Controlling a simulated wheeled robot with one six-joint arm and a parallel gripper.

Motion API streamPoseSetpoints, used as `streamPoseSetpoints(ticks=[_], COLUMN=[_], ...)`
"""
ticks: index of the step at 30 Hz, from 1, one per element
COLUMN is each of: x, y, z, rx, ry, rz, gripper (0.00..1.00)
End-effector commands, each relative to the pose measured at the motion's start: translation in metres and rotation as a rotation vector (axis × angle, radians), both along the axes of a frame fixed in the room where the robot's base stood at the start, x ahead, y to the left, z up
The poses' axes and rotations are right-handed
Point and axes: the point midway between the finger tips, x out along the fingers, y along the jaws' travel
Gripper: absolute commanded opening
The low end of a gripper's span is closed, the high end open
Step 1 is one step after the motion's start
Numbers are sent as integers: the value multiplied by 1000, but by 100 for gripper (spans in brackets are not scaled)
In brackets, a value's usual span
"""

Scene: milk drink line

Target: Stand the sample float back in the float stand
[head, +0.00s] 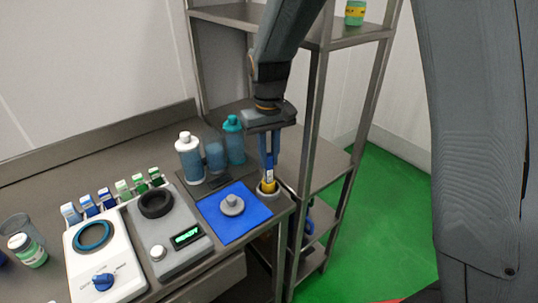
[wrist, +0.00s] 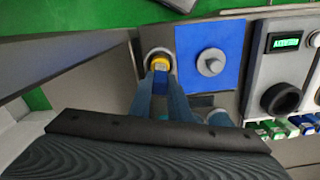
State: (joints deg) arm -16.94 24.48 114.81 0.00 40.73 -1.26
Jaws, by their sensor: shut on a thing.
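The sample float (head: 268,185), with a yellow part and a blue part, is upright between the fingers of my gripper (head: 269,158). My gripper points down and is shut on it. The float stand (head: 267,195) is a small grey round holder at the right front corner of the bench. The float's lower end is at the stand's mouth; I cannot tell how deep it sits. In the wrist view the float's yellow part (wrist: 160,63) shows inside the ring of the stand (wrist: 150,54), with the fingers on either side.
A blue mat (head: 250,223) with a grey knobbed weight (head: 232,205) lies left of the stand. Bottles (head: 189,158) stand behind it. A grey device (head: 165,235) and a white one (head: 105,260) stand further left. A metal shelf rack (head: 310,150) rises close on the right.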

Motion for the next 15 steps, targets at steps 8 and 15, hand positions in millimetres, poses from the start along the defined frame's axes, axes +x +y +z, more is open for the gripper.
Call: streamPoseSetpoints(ticks=[8,15], x=[0,0], y=[0,0], z=[-1,2], rx=[0,0], ry=[0,0], rz=[0,0], gripper=[24,24])
